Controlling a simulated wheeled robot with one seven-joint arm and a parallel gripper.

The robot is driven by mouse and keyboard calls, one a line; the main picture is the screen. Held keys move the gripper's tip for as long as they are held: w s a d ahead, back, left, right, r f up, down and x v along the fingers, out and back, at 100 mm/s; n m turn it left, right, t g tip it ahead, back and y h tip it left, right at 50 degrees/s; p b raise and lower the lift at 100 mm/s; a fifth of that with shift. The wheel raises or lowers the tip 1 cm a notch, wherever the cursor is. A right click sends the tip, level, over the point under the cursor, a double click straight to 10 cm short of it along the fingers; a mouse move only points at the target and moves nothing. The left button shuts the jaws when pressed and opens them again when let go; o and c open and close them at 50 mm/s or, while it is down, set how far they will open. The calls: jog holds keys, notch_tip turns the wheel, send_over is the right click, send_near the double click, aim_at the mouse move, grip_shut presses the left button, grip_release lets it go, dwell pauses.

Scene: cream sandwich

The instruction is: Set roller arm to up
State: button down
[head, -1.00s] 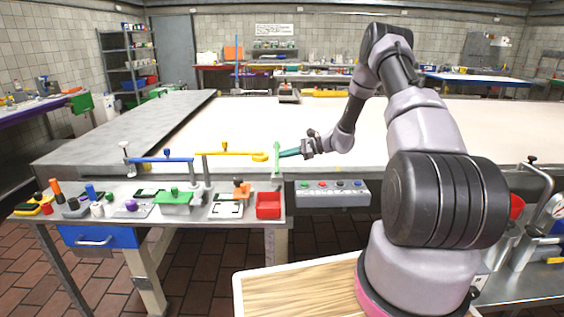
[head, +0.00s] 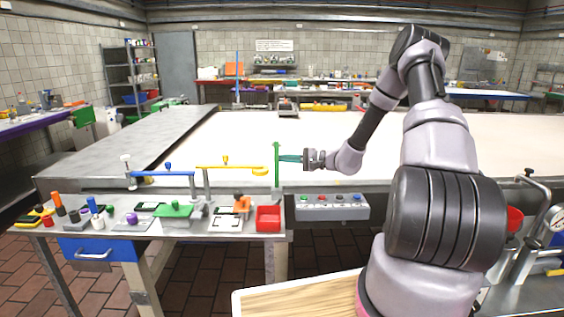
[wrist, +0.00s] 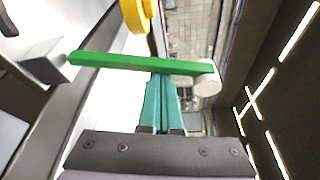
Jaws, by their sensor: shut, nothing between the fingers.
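A green arm (head: 277,165) stands about upright at the near edge of the large pale table, right of a level yellow arm (head: 232,169) and a level blue arm (head: 163,173). In the wrist view the green arm (wrist: 120,63) crosses right at my fingertips, with a white knob (wrist: 208,82) at one end and a grey bracket (wrist: 42,62) at the other. My gripper (head: 282,158) is shut and empty, its teal fingers pointing left at the green arm; they look to be touching it. The fingers also show in the wrist view (wrist: 163,78).
A grey box with coloured buttons (head: 332,207) is fixed on the table front below my gripper. A side table holds a red bin (head: 268,218) and several small parts and tools. The large pale tabletop (head: 250,130) is mostly clear.

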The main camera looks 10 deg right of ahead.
jog(key=shift+s+a+r, duration=0.15)
jog(key=shift+s, duration=0.5)
jog(key=shift+s+a+r, duration=0.1)
jog(key=shift+s+r, duration=0.05)
jog(key=shift+s, duration=0.5)
